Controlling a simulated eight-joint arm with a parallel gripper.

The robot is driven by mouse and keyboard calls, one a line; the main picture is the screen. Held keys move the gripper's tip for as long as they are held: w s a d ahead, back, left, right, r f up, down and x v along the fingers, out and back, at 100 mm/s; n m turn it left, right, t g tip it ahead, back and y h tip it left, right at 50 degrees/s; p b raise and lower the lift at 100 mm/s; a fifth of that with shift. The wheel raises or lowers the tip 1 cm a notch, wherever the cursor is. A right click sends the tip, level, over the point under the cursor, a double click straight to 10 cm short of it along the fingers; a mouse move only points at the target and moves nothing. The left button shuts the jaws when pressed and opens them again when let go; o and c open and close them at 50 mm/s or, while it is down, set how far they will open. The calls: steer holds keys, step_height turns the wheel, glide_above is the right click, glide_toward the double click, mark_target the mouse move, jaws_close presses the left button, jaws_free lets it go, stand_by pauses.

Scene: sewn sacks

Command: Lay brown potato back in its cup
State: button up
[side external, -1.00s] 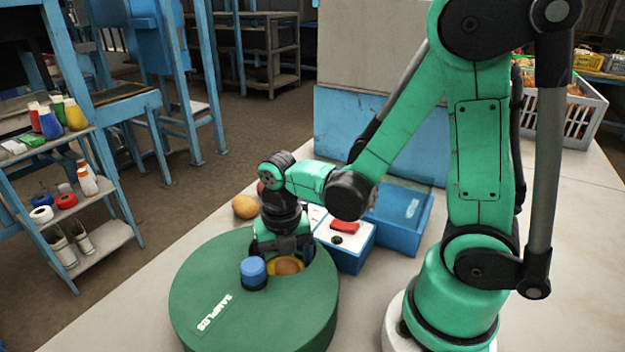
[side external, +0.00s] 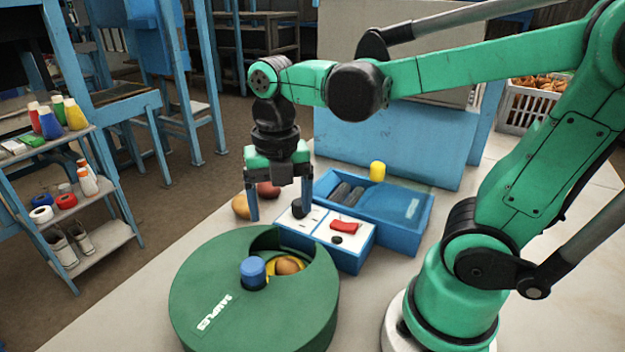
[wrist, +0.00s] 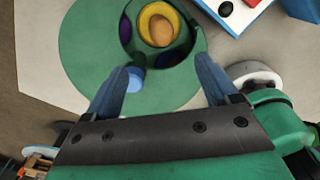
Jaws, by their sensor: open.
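A brown potato (side external: 288,265) rests inside a yellow cup (side external: 271,268) in the opening of the round green drum marked SAMPLES (side external: 215,310). In the wrist view the potato (wrist: 160,32) lies within the yellow ring of the cup (wrist: 148,14). The drum's wall hides the cup's lower part in the side view. My gripper (side external: 280,215) is open and empty, with its blue fingers pointing down. It is raised above and behind the drum, clear of the potato.
A blue knob (side external: 253,270) stands on the drum. A tan potato (side external: 241,206) and a reddish one (side external: 268,189) lie behind my gripper.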

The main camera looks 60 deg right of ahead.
steer(key=m+t, duration=0.2)
steer(key=m, duration=0.7)
steer(key=w+m+t, duration=0.1)
steer(key=m+t, duration=0.1)
steer(key=m, duration=0.7)
steer(key=m+t, duration=0.3)
steer(key=m, duration=0.6)
steer(key=shift+w+d+f, duration=0.1)
steer(key=shift+w, duration=0.25)
